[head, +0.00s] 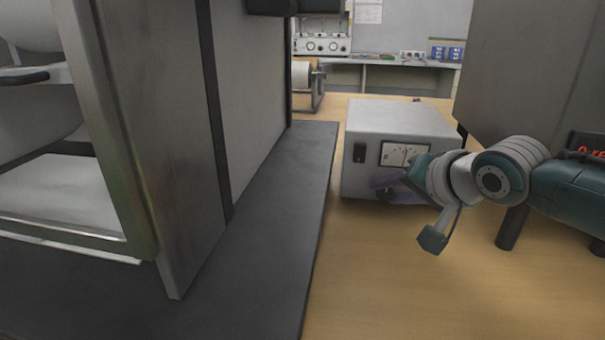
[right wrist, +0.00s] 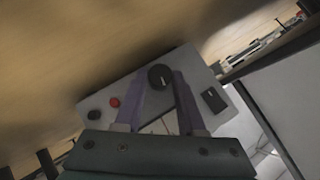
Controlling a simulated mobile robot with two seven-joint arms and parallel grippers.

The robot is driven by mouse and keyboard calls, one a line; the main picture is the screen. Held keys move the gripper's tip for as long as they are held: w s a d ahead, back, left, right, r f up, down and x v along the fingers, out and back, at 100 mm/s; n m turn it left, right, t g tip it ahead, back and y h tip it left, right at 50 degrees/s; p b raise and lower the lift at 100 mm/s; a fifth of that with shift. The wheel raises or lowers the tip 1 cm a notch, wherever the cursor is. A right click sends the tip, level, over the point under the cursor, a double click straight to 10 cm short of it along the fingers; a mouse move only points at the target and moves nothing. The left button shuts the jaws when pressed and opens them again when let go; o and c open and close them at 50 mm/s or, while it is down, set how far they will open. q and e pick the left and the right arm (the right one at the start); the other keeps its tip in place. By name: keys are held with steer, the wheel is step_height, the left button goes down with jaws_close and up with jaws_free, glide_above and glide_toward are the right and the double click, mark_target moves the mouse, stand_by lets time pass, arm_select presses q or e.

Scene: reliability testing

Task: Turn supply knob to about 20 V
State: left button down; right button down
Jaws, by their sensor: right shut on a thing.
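The supply (head: 392,122) is a light grey box on the wooden bench in the head view. Its front has a black switch (head: 360,152) and a white meter (head: 392,154); my right arm partly covers the panel, and the needle reading cannot be made out. My right gripper (head: 384,188) is at the lower front of the box. In the right wrist view, the purple fingers (right wrist: 164,84) are shut on the black knob (right wrist: 161,77), one on each side. The knob carries a short pale mark. My left gripper is not in view.
A red terminal (right wrist: 115,102) and a black one (right wrist: 94,115) sit beside the knob. A tall grey cabinet (head: 255,70) stands left on a dark mat (head: 270,230). A large grey unit (head: 530,70) stands right, near a red display (head: 588,146). The front bench is clear.

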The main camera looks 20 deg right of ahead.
steer(key=c, duration=0.5)
jaws_free()
steer(key=shift+s+r+p, duration=0.4)
steer(key=shift+p, duration=0.05)
steer(key=p+v, duration=0.4)
steer(key=v, duration=0.5)
steer(key=shift+f, duration=0.15)
